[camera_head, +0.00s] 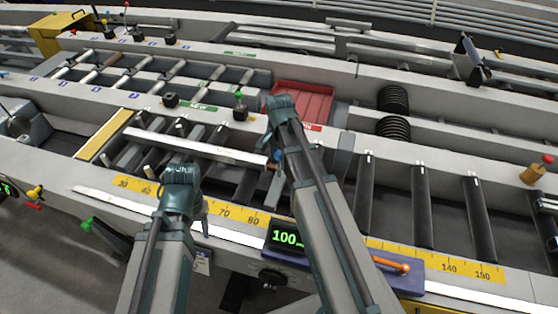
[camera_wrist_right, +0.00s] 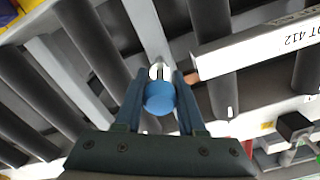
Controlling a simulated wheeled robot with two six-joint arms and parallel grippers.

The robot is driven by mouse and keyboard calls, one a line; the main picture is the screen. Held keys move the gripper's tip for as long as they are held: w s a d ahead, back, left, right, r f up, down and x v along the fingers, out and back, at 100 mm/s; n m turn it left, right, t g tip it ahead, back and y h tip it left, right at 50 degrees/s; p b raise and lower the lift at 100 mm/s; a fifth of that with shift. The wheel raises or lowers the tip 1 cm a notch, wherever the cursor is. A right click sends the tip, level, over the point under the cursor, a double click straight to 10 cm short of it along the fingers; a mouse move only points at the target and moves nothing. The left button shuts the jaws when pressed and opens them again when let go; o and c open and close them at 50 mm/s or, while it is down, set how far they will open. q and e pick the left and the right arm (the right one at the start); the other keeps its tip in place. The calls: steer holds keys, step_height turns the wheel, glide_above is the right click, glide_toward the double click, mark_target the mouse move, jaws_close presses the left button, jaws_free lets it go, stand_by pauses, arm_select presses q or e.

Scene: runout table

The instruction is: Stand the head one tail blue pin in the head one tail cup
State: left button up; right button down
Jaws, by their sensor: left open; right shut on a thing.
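My right gripper (camera_head: 274,180) hangs over the rollers near the right end of a long pale bar. In the right wrist view its two fingers (camera_wrist_right: 158,98) are shut on the blue pin (camera_wrist_right: 160,99), whose rounded blue end faces the camera; a pale part shows beyond it. In the head view a small blue patch of the pin (camera_head: 277,157) shows beside the hand. My left gripper (camera_head: 200,212) is open and empty over the front rail. A black cup (camera_head: 170,100) stands empty-looking on the middle rail. I cannot tell which cup is the head one tail cup.
Another black cup (camera_head: 240,113) holds a green-topped pin. Several cups stand on the far rail. A red tray (camera_head: 300,101) lies beyond my right arm. The long bar (camera_head: 195,147) bears lettering in the wrist view (camera_wrist_right: 265,42). A display (camera_head: 287,237) sits on the front rail.

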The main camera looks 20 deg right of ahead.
steer(key=shift+f, duration=0.25)
steer(key=c, duration=0.5)
jaws_free()
steer(key=shift+r, duration=0.1)
